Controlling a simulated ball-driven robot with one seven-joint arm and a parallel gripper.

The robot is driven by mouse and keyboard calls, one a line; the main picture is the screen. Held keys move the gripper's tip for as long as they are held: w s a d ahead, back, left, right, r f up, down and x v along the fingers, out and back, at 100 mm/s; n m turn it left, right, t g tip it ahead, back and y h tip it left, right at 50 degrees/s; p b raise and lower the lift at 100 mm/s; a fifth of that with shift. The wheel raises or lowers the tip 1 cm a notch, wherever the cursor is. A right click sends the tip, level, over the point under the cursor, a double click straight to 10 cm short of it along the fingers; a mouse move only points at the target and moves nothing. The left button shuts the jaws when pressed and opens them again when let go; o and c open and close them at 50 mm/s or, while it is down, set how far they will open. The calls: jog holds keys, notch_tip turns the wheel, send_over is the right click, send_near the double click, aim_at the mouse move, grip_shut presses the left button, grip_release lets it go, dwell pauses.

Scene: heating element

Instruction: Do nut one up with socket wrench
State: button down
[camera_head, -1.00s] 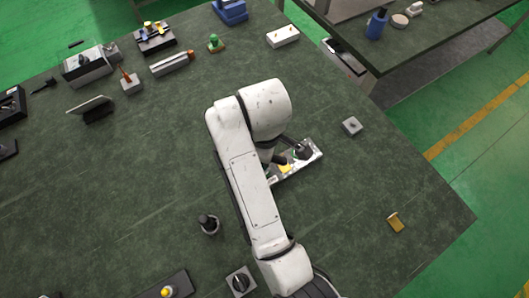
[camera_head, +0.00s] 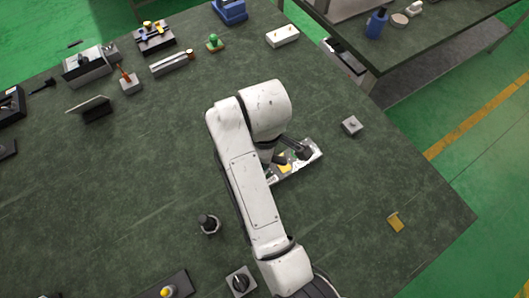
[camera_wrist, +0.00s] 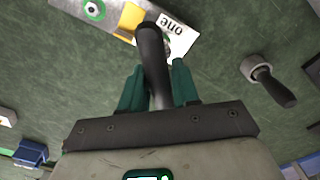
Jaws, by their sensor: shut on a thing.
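The socket wrench (camera_wrist: 152,55) shows its dark handle in the wrist view, between the green fingers of my gripper (camera_wrist: 157,88), which is shut on it. Its far end lies over the metal plate beside the white label reading "one" (camera_wrist: 174,34). The wrench hides most of nut one, so I cannot tell how far the socket sits on it. Another nut (camera_wrist: 94,9) with a green ring shows on the plate, past a yellow part (camera_wrist: 130,19). In the head view the plate (camera_head: 312,160) is partly hidden by my arm, with dark parts above it.
A grey holder with a dark-handled piece (camera_head: 208,223) stands left of my arm. A small grey block (camera_head: 351,126) and a yellow piece (camera_head: 396,222) lie to the right. Several tools and blocks line the table's back. The table's left middle is clear.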

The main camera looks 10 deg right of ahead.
jog(key=shift+f+b, duration=0.35)
jog(key=shift+f, duration=0.5)
jog(key=m, duration=0.3)
jog(key=shift+m, duration=0.5)
jog(key=m, duration=0.3)
jog(key=shift+p, duration=0.3)
jog(key=shift+m, duration=0.5)
jog(key=shift+s, duration=0.1)
